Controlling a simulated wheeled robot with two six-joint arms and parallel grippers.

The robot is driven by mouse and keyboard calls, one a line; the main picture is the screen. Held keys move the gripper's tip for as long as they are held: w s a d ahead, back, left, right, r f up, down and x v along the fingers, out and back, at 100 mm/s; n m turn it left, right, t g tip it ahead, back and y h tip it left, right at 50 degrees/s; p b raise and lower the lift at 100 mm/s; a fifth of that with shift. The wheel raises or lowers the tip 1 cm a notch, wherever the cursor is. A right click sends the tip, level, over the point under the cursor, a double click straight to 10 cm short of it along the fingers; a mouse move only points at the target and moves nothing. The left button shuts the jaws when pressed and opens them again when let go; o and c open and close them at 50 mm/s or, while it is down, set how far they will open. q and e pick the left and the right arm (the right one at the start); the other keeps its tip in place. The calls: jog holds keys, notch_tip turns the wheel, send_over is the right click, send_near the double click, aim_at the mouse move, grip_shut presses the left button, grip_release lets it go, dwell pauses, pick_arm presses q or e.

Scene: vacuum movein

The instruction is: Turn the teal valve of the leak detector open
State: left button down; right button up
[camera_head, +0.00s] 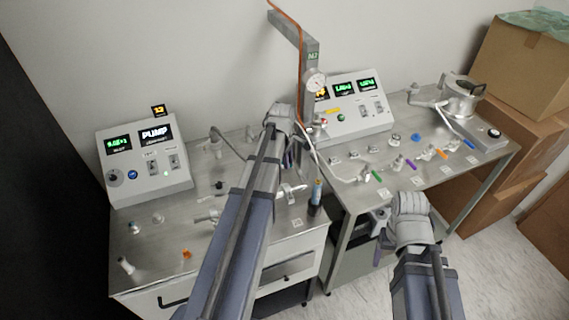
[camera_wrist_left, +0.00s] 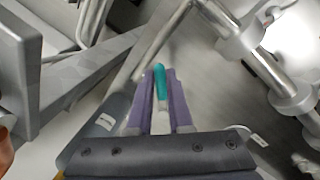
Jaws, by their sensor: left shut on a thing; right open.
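The teal valve handle (camera_wrist_left: 161,80) shows in the left wrist view as a slim rounded lever between the two purple fingers of my left gripper (camera_wrist_left: 160,98). The fingers are shut on it from both sides. In the head view my left gripper (camera_head: 288,158) is at the right side of the left bench, mostly behind my own arm, and the teal handle cannot be made out there. My right gripper (camera_head: 381,226) is open, in front of the right bench and away from the valve; its fingers are partly hidden by its wrist.
A pump control box (camera_head: 142,157) stands on the left bench (camera_head: 150,268). Another display box (camera_head: 350,107) stands on the right bench, behind several colored valve handles. A grey post (camera_head: 305,60) with a gauge (camera_head: 316,81) and orange cable rises between them. Cardboard boxes (camera_head: 520,55) stand at right.

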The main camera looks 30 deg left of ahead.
pick_arm(q)
jog(key=w+n, duration=0.1)
jog(key=n, duration=0.1)
jog(key=shift+w+n+y, duration=0.3)
jog(key=shift+w, duration=0.05)
jog(key=shift+w+a+n, duration=0.2)
jog(key=shift+w+n, duration=0.45)
jog(key=shift+n, duration=0.65)
jog(key=c, duration=0.8)
grip_release()
jog(key=shift+c, duration=0.2)
jog(key=shift+r, duration=0.1)
notch_tip(320, 180, up, 8)
jog(key=s+p, duration=0.1)
jog(key=p, duration=0.6)
jog(key=shift+s+d+f+p, duration=0.15)
jog(key=shift+d+f+p, duration=0.1)
jog(key=shift+d+p, duration=0.1)
